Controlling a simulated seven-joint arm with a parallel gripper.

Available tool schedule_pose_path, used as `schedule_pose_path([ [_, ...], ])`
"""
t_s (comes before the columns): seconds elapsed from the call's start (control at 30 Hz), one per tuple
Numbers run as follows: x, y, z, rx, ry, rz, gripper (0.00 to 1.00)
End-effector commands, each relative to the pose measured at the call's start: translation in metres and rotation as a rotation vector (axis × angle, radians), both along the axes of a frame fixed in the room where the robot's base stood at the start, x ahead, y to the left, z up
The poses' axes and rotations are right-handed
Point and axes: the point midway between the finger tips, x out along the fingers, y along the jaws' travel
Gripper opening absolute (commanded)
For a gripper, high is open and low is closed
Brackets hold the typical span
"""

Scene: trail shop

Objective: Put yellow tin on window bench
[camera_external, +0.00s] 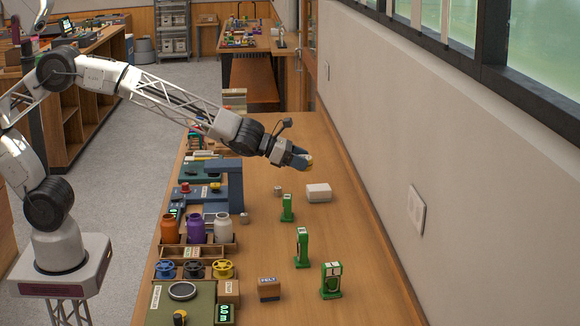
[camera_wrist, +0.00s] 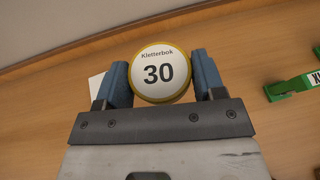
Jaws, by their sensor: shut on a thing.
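The yellow tin (camera_wrist: 160,72) is round, with a white lid reading "Kletterbok 30" and a yellow rim. In the wrist view it sits between the two blue fingers of my gripper (camera_wrist: 160,80), which is shut on it. In the external view my gripper (camera_external: 300,158) is above the wooden bench (camera_external: 350,235) that runs along the wall under the window. The tin appears held above the bench surface; the exact height is hard to tell.
A white box (camera_external: 318,192) and a green stand (camera_external: 287,208) are on the bench near my gripper. Jars (camera_external: 196,228) and spools line the left side. The bench's right strip is clear.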

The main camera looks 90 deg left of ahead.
Motion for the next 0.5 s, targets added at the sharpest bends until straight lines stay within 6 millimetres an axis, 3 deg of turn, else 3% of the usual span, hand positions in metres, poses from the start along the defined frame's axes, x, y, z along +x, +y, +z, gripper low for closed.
schedule_pose_path([
  [0.23, -0.014, -0.057, -0.025, -0.002, 0.004, -0.188, 0.40],
  [0.5, -0.057, -0.137, -0.062, -0.005, 0.005, -0.476, 0.40],
])
